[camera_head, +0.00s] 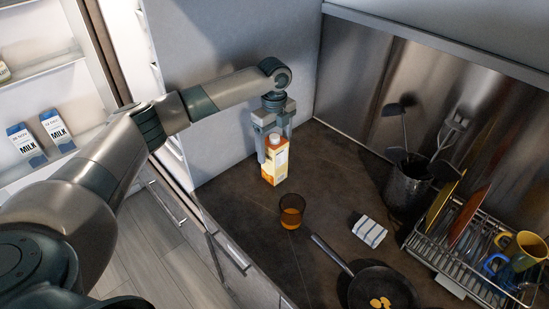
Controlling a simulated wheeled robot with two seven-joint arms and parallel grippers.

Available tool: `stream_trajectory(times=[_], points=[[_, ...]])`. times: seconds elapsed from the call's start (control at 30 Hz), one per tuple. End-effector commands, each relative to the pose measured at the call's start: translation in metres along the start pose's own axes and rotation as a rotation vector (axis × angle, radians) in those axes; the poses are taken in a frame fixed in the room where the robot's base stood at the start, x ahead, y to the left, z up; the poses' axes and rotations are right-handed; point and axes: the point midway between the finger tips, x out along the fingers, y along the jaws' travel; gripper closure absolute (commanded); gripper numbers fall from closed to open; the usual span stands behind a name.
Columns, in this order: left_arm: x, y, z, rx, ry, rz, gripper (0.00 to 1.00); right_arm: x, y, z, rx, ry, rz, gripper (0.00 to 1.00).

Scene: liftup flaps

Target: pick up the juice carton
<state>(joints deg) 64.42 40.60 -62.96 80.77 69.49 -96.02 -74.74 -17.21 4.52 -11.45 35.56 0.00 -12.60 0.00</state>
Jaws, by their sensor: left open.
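The juice carton (274,165) is orange and white with a pale cap. It stands upright on the dark countertop (325,185) near the back corner. My left gripper (275,150) points down at the carton from above, with its fingers open around the upper part. One finger shows on the left side of the carton and the other near its right side. Whether the fingers touch the carton cannot be told. My right gripper is not in view.
An amber glass (291,212) stands in front of the carton. Milk cartons (57,130) stand on a shelf at left. A wall is close behind the carton.

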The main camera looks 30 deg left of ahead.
Motion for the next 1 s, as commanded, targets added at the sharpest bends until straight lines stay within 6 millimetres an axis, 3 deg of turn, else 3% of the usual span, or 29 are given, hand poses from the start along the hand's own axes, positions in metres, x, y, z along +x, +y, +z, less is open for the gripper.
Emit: stream_trajectory(times=[0.1, 0.3, 0.77, 0.8, 0.87, 1.0], points=[[0.011, -0.001, 0.001, -0.001, -0.001, 0.004, 0.3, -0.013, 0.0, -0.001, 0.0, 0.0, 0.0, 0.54], [0.03, -0.001, 0.001, 0.0, -0.001, 0.001, 0.3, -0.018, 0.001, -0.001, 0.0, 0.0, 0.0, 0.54], [0.032, -0.002, 0.001, 0.0, -0.001, 0.0, 0.3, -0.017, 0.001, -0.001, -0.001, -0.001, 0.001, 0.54], [0.032, -0.002, 0.001, 0.0, -0.001, 0.0, 0.32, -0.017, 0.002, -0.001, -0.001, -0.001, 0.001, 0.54], [0.032, -0.002, 0.001, 0.0, -0.001, 0.0, 0.46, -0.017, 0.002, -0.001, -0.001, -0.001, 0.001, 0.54], [0.032, -0.002, 0.001, 0.0, -0.001, 0.0, 0.8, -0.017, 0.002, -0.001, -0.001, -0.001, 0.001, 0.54]])
